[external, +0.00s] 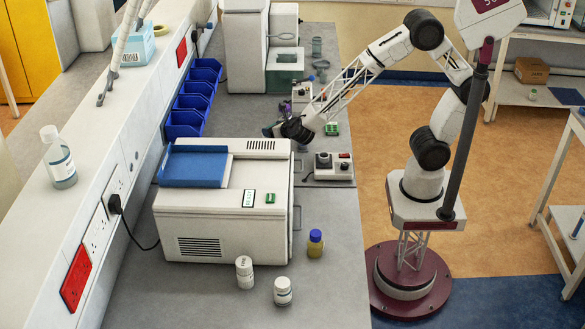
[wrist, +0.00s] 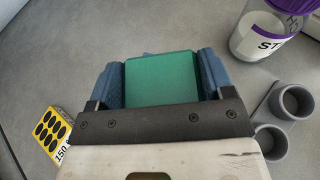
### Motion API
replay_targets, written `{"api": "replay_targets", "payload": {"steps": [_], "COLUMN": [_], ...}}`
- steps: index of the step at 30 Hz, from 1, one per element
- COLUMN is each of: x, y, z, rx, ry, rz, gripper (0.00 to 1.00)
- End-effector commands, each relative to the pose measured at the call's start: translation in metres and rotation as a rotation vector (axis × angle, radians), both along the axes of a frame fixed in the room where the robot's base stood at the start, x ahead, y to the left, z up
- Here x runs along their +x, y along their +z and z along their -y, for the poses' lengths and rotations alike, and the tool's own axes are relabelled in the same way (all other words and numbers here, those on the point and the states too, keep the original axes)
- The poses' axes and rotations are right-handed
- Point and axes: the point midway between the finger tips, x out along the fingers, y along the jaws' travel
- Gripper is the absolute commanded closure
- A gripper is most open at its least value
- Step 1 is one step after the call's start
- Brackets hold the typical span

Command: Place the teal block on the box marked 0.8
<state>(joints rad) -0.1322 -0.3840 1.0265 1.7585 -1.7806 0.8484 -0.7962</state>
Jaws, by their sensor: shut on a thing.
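The teal block (wrist: 162,80) sits between the blue finger pads of my gripper (wrist: 162,84) in the wrist view. My gripper is shut on it, with a pad against each side. In the external view my gripper (external: 269,131) is above the far part of the bench, just behind the white machine; the block is too small there to make out clearly. I cannot read a 0.8 mark on any box in either view. A grey surface lies below the block in the wrist view.
A yellow item (wrist: 48,135) with black ovals and "150" lies left of my gripper. A purple-lidded jar (wrist: 268,35) and a grey holder with round wells (wrist: 272,140) are on the right. The white machine (external: 225,218) and blue bins (external: 190,105) stand near the arm.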

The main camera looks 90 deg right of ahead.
Motion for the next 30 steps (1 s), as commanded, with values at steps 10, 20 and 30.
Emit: {"api": "replay_targets", "payload": {"steps": [10,20,30], "x": [0.0,-0.002,-0.025], "y": [0.0,0.005,0.018], "z": [0.0,-0.002,-0.026], "rx": [0.0,0.001,0.001], "ry": [0.0,0.001,0.002], "rz": [0.0,0.001,0.001], "gripper": [0.0,0.0,0.0]}}
